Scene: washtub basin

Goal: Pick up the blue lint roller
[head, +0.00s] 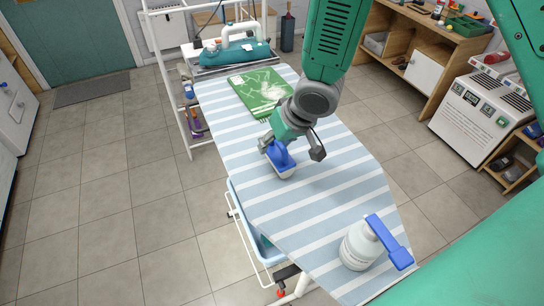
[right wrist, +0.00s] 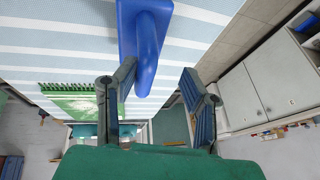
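My right gripper (head: 291,148) is open at this brush-like item, well apart from the roll. In the right wrist view (right wrist: 160,75) the blue handle reaches between the spread fingers, nearer the left one; contact cannot be told. My left gripper is not in view.
A green packet or book (head: 262,92) lies farther up the board. A teal item with a white handle (head: 235,50) is at its far end. A white rack (head: 180,95) stands left of the board. Wooden shelving (head: 425,40) and a white appliance (head: 480,110) stand right.

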